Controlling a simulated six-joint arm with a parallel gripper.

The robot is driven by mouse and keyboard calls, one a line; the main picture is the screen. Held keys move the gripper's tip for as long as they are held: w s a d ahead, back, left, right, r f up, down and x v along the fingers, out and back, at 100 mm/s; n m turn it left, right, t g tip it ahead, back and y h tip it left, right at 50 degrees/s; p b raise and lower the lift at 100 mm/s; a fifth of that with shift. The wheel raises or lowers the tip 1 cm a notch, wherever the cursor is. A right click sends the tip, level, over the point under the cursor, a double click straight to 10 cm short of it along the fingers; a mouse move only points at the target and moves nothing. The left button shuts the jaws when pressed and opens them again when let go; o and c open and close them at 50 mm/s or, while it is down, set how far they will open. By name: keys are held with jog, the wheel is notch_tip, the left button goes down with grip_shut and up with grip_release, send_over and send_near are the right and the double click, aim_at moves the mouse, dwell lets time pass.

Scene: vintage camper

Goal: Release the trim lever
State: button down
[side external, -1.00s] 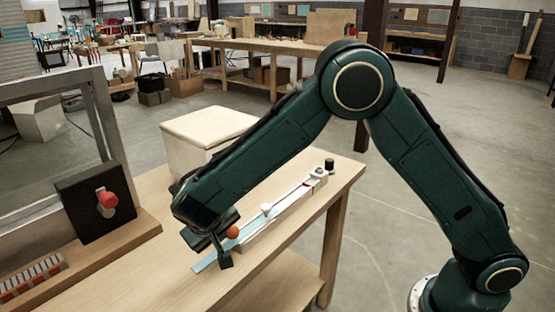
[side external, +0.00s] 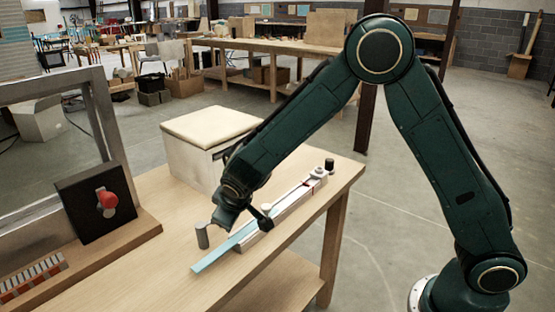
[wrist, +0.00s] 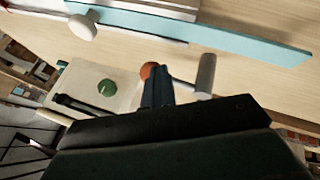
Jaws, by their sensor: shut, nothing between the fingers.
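An orange ball (wrist: 147,70) shows in the wrist view, just left of my fingertips. A thin rod seems to run from behind my fingers to a grey cylinder (wrist: 206,74), which also stands upright on the table in the side view (side external: 202,235). I take the ball and rod as the trim lever, but no label shows. My gripper (wrist: 158,74) is shut and empty, close beside the ball; I cannot tell if it touches.
A pale rail with a white knob (wrist: 82,27) lies along the table (side external: 150,265). A black panel (side external: 80,218) with a red handle (side external: 107,199) stands at left. A cream-topped box (side external: 210,125) is behind.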

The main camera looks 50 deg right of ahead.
jog(key=shift+w+d, duration=0.5)
jog(key=shift+w, duration=0.15)
jog(key=shift+a, duration=0.1)
dwell(0.3)
jog(key=s, duration=0.1)
jog(key=s+a+r, duration=0.1)
jog(key=s+a, duration=0.1)
jog(key=s, duration=0.1)
jog(key=shift+r, duration=0.15)
jog(key=s+r, duration=0.5)
jog(key=r, duration=0.2)
jog(key=shift+d+r, duration=0.3)
jog(key=shift+r, duration=0.05)
jog(key=shift+s, duration=0.1)
jog(key=shift+r, duration=0.1)
